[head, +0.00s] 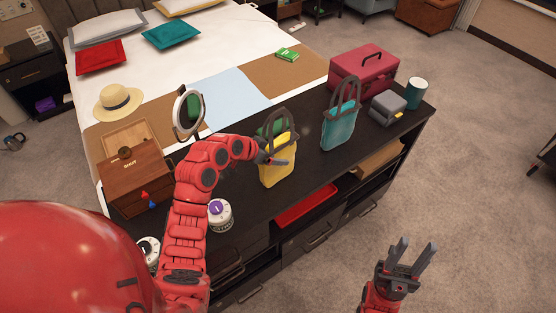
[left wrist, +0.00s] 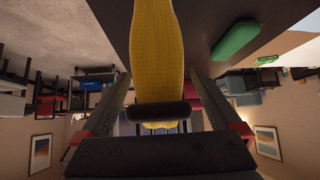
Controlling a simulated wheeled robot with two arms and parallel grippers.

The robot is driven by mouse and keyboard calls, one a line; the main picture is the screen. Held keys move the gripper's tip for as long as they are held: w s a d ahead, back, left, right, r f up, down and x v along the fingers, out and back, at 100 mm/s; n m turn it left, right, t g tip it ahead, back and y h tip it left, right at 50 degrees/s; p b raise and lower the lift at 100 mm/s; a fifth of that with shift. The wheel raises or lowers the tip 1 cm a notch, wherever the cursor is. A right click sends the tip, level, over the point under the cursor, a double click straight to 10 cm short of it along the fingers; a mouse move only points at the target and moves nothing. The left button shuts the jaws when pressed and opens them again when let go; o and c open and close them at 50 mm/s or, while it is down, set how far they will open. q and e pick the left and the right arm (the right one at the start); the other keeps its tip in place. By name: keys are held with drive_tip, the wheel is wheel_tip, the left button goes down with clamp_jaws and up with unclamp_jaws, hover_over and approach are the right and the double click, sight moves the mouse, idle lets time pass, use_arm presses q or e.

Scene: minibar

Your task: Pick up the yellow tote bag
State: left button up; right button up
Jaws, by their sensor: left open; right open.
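The yellow tote bag (head: 279,167) with dark handles stands upright on the dark cabinet top, near its front edge. My left gripper (head: 273,160) is at the upper part of the bag, one finger showing in front of its yellow side. In the left wrist view, the yellow bag (left wrist: 157,50) and a dark handle (left wrist: 160,113) lie between the two open fingers (left wrist: 157,108). Whether the fingers touch the bag I cannot tell. My right gripper (head: 407,260) is open and empty over the floor, right of the cabinet.
A teal tote bag (head: 340,126) stands to the right, with a red case (head: 363,72), grey box (head: 388,107) and teal cup (head: 416,93) beyond. A round mirror (head: 187,111) and wooden box (head: 134,176) stand left.

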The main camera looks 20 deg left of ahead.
use_arm(q)
clamp_jaws()
idle(0.5)
